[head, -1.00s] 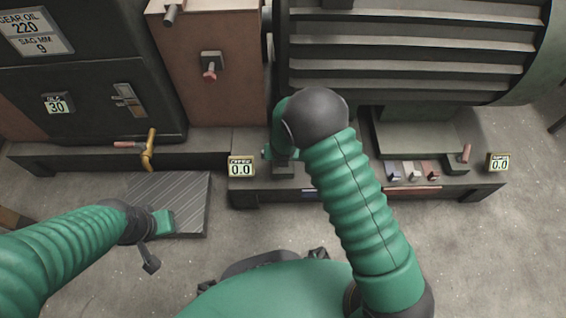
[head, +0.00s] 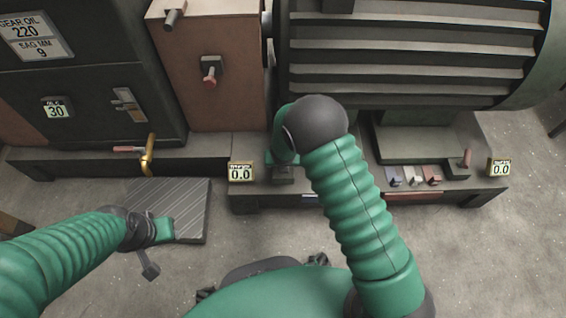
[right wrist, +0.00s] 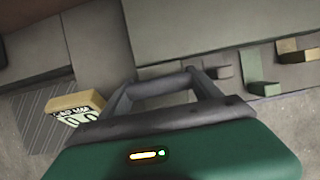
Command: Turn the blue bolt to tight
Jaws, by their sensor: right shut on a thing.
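I cannot make out a blue bolt in either view. My right gripper (head: 283,172) is down at the front foot of the big motor, just right of the left 0.0 readout. In the right wrist view (right wrist: 162,86) its dark fingers are closed together on something, which I cannot make out. The hand hides the spot beneath it. My left gripper (head: 160,236) is over the striped mat at lower left, away from the machine. Whether it is open or shut does not show clearly.
Left readout (head: 241,172) and right readout (head: 500,167) show 0.0. Small blue (head: 395,176), white (head: 412,175) and red (head: 432,176) blocks lie on the base. A brass-yellow handle (head: 148,157) is at left, above the striped mat (head: 190,195).

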